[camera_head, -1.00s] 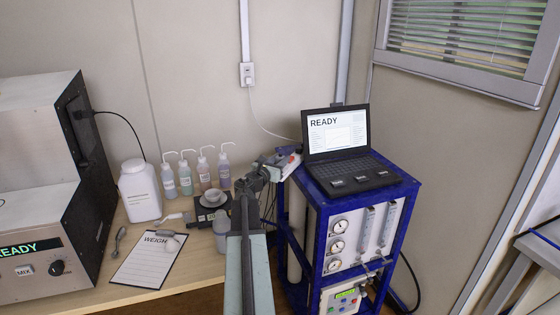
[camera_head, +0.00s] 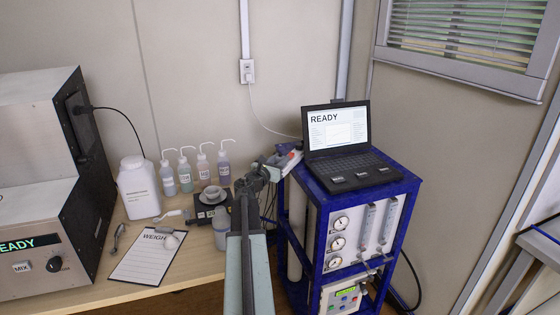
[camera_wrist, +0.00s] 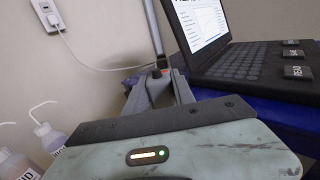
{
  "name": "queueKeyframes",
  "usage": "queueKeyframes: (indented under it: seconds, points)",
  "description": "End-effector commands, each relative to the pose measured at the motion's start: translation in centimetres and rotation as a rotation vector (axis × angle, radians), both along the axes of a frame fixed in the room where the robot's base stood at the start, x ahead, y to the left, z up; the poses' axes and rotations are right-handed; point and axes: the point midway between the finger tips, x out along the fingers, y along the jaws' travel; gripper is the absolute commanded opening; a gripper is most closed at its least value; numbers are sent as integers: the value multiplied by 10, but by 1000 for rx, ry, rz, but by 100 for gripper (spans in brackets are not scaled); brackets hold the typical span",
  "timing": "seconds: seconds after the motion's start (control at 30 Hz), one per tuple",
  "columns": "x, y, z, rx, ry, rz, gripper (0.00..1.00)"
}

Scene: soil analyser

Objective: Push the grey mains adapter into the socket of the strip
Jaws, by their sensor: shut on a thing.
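My gripper (camera_head: 280,163) is at the back left edge of the blue frame, left of the laptop. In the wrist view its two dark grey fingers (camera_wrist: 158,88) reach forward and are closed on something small. The grey mains adapter cannot be made out clearly; the fingers hide most of what is between them. The white strip (camera_head: 290,158) with a red part shows just beyond the fingertips in the head view. The socket opening is hidden, and I cannot tell whether adapter and strip touch.
The open laptop (camera_head: 345,160) stands on the blue frame (camera_head: 398,195), close right of my gripper. A wall socket (camera_head: 247,72) feeds a white cable behind. Wash bottles (camera_head: 205,167), a small scale (camera_head: 205,210) and a cup (camera_head: 221,233) stand left of my arm.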

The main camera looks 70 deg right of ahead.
Motion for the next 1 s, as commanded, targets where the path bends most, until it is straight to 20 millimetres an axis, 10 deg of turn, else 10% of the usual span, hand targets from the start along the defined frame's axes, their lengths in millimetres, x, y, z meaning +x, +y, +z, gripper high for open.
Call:
queueKeyframes:
  seconds: [0.2,0.23,0.33,0.73,1.0]
  points:
    - [0,0,-2,0,0,0,0]
    - [0,0,-2,0,0,0,33]
    - [0,0,-2,0,0,0,56]
    - [0,6,-2,0,0,0,56]
    - [6,53,-2,0,0,2,56]
